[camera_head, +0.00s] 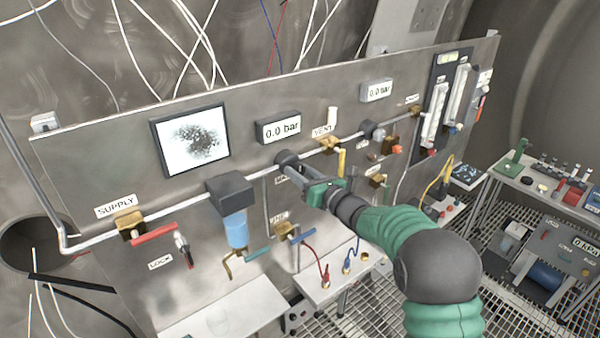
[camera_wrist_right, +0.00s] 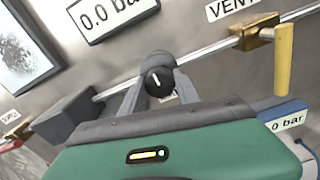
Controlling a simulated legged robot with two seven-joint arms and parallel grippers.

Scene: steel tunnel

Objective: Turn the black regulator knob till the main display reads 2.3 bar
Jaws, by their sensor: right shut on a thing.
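The black regulator knob (camera_head: 286,157) sits on the pipe in the middle of the panel. In the right wrist view the knob (camera_wrist_right: 158,80) shows its round face with a white mark. The main display (camera_head: 278,128) above it reads 0.0 bar; the wrist view shows the same display (camera_wrist_right: 110,14), partly cut off. My right gripper (camera_head: 294,167) is shut on the knob, with one finger on each side in the wrist view (camera_wrist_right: 156,88). My left gripper is not in view.
A second display (camera_head: 376,92) at the right reads 0.0 bar. The yellow VENT handle (camera_head: 341,161) hangs close to the right of my gripper. A filter with a blue bowl (camera_head: 236,228) is to the left. A red SUPPLY handle (camera_head: 154,234) is farther left.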

